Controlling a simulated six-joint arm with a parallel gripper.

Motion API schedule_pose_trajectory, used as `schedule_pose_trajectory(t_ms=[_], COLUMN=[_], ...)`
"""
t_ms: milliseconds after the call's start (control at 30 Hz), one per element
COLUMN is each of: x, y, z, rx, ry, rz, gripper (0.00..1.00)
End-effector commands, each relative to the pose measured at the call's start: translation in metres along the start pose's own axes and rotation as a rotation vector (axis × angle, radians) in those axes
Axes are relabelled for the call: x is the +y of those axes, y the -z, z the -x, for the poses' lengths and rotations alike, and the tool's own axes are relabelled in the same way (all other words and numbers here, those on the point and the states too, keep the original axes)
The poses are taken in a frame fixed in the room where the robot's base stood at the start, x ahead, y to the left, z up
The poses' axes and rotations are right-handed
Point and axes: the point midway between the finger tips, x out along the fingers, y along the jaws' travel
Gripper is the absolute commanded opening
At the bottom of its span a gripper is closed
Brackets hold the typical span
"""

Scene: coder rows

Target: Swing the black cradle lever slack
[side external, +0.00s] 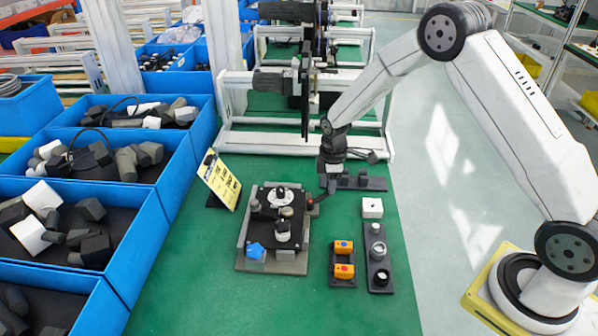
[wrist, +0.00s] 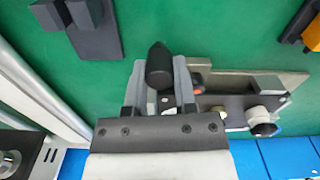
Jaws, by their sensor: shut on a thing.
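The cradle fixture (side external: 243,257) stands on the green table, a grey plate with a dark block, round white and black knobs and a blue piece on top. My gripper (side external: 328,188) is low at the fixture's right edge, beside a small red part. In the wrist view, my gripper (wrist: 158,76) has its two grey fingers around a rounded black lever handle (wrist: 158,62), shut on it. The fixture also shows in the wrist view (wrist: 280,82), just right of the fingers. The lever's lower end and pivot are hidden by the gripper.
A yellow card (side external: 220,181) stands left of the fixture. An orange-block tray (side external: 343,283) and a black strip with round parts (side external: 378,284) lie to the right. A dark block (side external: 372,184) lies behind them. Blue bins (side external: 165,225) line the left. The front table is clear.

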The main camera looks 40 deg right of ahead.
Motion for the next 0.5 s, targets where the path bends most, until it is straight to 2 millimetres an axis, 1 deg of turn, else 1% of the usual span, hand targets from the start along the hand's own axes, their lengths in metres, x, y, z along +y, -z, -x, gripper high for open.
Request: schedule_pose_trajectory(t_ms=[200,500], x=[0.0066,0.0086], y=[0.0046,0.0066], z=[0.0007,0.0006], rx=[0.001,0.001], ry=[-0.003,-0.003], rz=[0.102,0.144], gripper=[0.0,0.0])
